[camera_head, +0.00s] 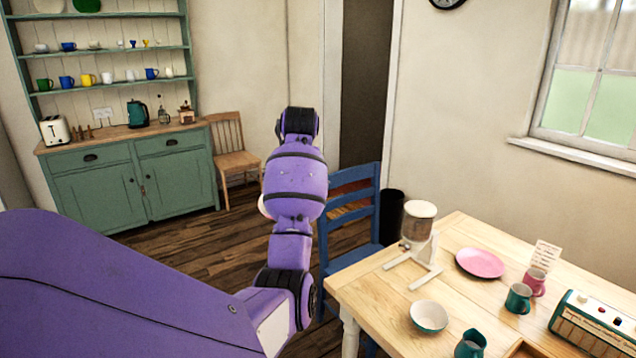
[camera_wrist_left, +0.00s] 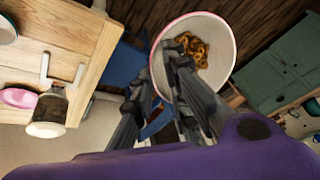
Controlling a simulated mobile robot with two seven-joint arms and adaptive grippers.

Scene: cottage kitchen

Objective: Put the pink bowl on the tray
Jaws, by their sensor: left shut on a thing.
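The pink bowl (camera_wrist_left: 228,36), pale with a pink rim, is in the wrist view with several brown ring-shaped pieces inside. My left gripper (camera_wrist_left: 166,72) is shut on its wall, away from the table. In the head view only a pale sliver of the bowl (camera_head: 263,206) shows beside my purple arm, which hides the gripper. A wooden edge (camera_head: 519,347), possibly the tray, shows at the bottom of the head view on the table; most of it is out of frame. My right gripper is not in view.
The wooden table (camera_head: 372,302) bears a dispenser (camera_head: 419,228), pink plate (camera_head: 480,263), pale bowl (camera_head: 429,317), teal mug (camera_head: 518,298), pink mug (camera_head: 536,281), teal jug (camera_head: 470,345) and radio (camera_head: 590,322). A blue chair (camera_head: 362,218) stands between my arm and the table.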

